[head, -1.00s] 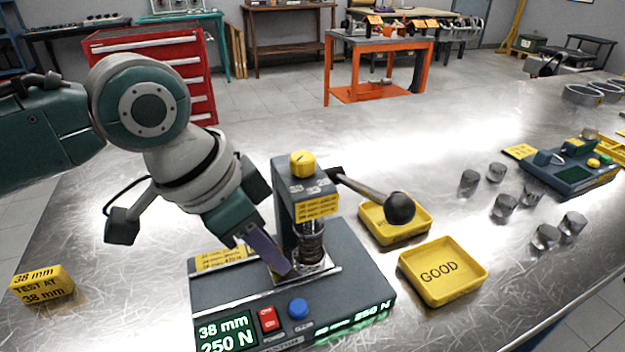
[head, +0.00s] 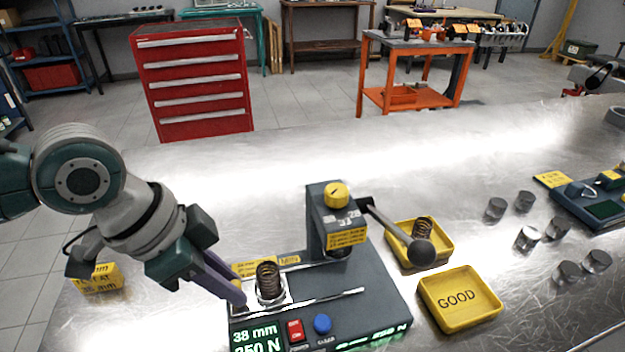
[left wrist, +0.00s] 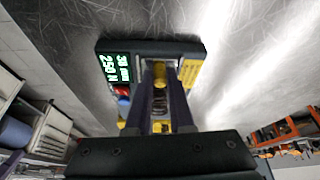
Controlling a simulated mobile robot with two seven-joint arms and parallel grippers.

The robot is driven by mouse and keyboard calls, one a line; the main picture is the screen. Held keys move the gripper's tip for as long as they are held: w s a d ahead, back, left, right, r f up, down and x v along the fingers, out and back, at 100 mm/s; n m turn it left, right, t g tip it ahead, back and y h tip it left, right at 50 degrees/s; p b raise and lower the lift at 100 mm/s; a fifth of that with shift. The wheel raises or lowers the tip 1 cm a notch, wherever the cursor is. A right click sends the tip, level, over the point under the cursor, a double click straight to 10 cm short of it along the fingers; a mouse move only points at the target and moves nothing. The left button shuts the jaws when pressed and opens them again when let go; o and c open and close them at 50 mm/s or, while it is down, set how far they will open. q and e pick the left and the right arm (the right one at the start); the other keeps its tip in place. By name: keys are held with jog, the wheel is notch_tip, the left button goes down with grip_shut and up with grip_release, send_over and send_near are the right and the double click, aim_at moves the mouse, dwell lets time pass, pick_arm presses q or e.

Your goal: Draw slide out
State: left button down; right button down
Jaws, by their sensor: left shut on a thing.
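The spring tester (head: 385,305) stands on the metal bench, its display reading 38 mm and 250 N. Its slide (head: 283,304) is drawn out to the left of the press head (head: 334,215). A dark coil spring (head: 268,281) stands upright on the slide, clear of the press head. My left gripper (head: 238,291) is at the slide's left end, shut on a yellow knob (head: 237,283). The left wrist view shows this knob (left wrist: 160,73) between the purple fingers, partly hidden. My right gripper is not in view.
The black ball lever (head: 424,252) juts right from the press. A yellow tray (head: 446,250) holding a spring and a GOOD tray (head: 460,318) stand to the right. Several metal cylinders (head: 528,238) stand beyond.

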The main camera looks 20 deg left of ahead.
pick_arm(q)
jog(key=shift+s+a, duration=0.1)
jog(key=shift+a, duration=0.05)
jog(key=c, duration=1)
grip_release()
jog(key=shift+a, duration=0.1)
jog(key=shift+o, duration=1.1)
jog(key=p+v, duration=0.1)
jog(key=v, duration=0.9)
